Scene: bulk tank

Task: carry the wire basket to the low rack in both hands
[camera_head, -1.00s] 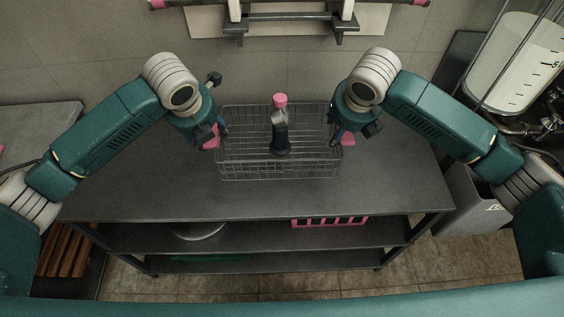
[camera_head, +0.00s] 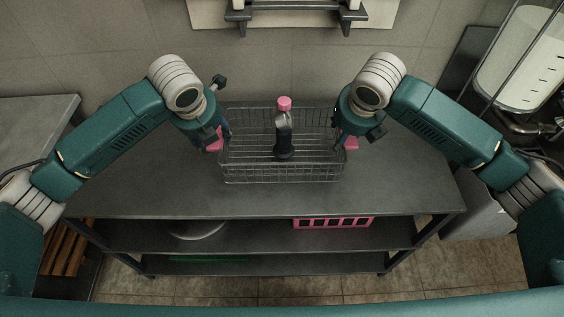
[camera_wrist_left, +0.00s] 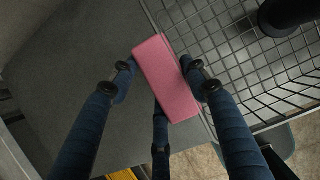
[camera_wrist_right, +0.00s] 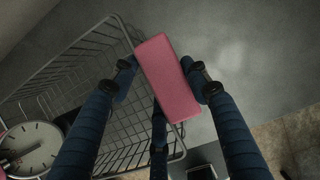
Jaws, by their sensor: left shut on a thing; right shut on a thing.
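My left gripper (camera_head: 222,140) is shut on the basket's pink left handle; the handle (camera_wrist_left: 167,78) fills the middle of the left wrist view. My right gripper (camera_head: 345,140) is shut on the pink right handle, which also shows in the right wrist view (camera_wrist_right: 167,78). The basket looks level. I cannot tell whether its bottom touches the worktop. The low rack (camera_head: 262,232) seems to be the shelving under the worktop.
A pink crate (camera_head: 333,222) and a round pale thing (camera_head: 197,231) sit on the shelf below. A wall bracket (camera_head: 296,14) is behind. A clear tank (camera_head: 515,58) stands at right. A dial (camera_wrist_right: 28,148) shows in the right wrist view. The worktop's front is bare.

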